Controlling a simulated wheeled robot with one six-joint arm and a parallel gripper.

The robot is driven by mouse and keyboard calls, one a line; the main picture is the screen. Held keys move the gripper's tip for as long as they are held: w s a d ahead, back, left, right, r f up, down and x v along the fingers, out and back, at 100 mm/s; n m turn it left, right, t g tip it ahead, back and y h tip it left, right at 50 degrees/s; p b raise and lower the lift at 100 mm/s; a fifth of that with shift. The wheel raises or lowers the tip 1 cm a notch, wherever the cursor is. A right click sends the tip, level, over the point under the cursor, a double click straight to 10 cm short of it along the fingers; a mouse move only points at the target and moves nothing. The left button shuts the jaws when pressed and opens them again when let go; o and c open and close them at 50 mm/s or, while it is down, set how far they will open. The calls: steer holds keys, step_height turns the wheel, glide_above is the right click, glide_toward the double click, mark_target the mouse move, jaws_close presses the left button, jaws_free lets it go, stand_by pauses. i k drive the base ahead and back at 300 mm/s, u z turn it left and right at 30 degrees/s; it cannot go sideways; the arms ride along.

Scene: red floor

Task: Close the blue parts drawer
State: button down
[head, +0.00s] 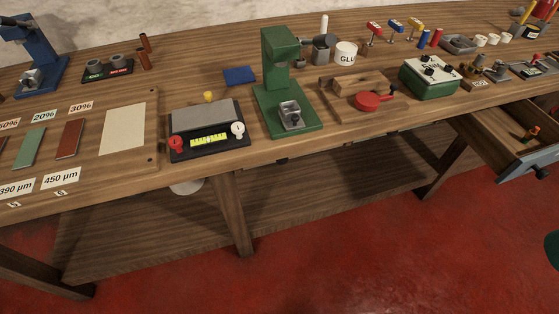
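A drawer (525,166) with a blue-grey front stands pulled out from under the workbench at the right edge of the head view. Its front carries a dark round knob (542,173). The wooden inside shows, with a few small orange and green parts (531,134) lying in it. The right end of the drawer is cut off by the picture edge. My gripper is not in this view.
The long wooden bench holds a green press (283,85), a levelling device (207,132), a green control box (430,77) and a glue pot (346,52). A bench leg (233,215) and lower shelf (330,195) stand below. The red floor (370,260) in front looks clear; a dark green object (553,249) shows at the right edge.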

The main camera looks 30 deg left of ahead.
mark_target(483, 130)
steer(key=k, duration=0.1)
steer(key=u, duration=1.25)
steer(key=i, duration=0.55)
steer(key=z, duration=0.1)
